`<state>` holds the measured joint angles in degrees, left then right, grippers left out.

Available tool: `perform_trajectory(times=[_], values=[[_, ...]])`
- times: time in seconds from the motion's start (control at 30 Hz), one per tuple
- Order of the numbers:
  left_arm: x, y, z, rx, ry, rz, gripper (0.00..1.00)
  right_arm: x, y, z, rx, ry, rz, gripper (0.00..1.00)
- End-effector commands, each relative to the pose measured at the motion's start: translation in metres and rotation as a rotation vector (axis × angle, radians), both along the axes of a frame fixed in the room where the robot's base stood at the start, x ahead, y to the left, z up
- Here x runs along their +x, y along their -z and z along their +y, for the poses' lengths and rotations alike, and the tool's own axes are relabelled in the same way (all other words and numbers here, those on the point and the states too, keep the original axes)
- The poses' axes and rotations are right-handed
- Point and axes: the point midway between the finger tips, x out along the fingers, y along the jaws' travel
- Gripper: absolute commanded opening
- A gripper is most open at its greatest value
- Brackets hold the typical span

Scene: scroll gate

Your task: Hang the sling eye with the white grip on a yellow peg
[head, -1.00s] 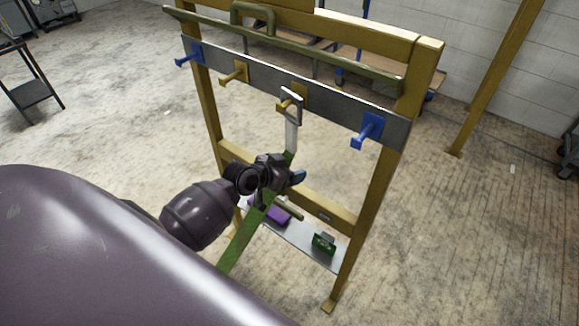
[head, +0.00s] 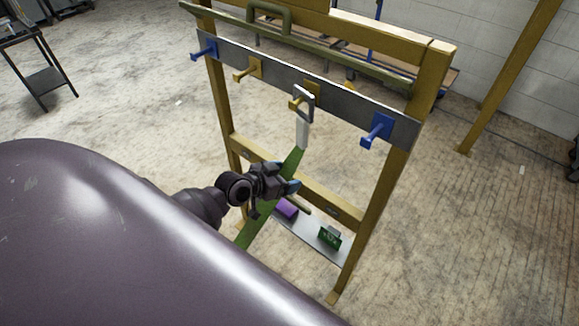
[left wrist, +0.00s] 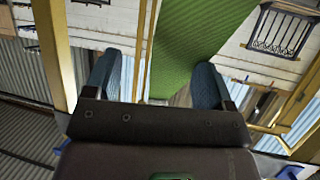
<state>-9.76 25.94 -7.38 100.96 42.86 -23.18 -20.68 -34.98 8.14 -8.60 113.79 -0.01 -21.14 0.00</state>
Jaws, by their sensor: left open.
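The sling eye (head: 305,97) is a grey loop above a white grip (head: 302,135) on a green sling (head: 291,160). In the head view the eye is at the right yellow peg (head: 294,103) and appears to hang around it, with the peg's tip showing at the loop's left side. The other yellow peg (head: 242,74) is bare. My left gripper (head: 290,187) is open, below the white grip and beside the green sling. In the left wrist view the open fingers (left wrist: 157,82) are apart, with the green band beyond them. My right gripper is not in view.
Blue pegs (head: 375,134) and (head: 203,52) flank the yellow ones on the grey rail (head: 345,108) of a yellow frame (head: 372,215). A low shelf (head: 300,237) holds a purple item (head: 286,208) and a green item (head: 329,237). Floor at right is clear.

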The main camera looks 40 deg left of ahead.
Motion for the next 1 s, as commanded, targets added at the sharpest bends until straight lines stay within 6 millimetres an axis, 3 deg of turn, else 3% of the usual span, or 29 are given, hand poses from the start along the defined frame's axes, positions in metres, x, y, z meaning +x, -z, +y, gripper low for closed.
perform_trajectory(times=[0.5, 1.0], values=[[-0.041, -0.001, 0.003, 0.0, 0.0, 0.0, 0.77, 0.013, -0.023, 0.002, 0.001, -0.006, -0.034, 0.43], [-0.047, 0.0, 0.003, -0.001, 0.001, -0.001, 0.77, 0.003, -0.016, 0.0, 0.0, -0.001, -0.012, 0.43]])
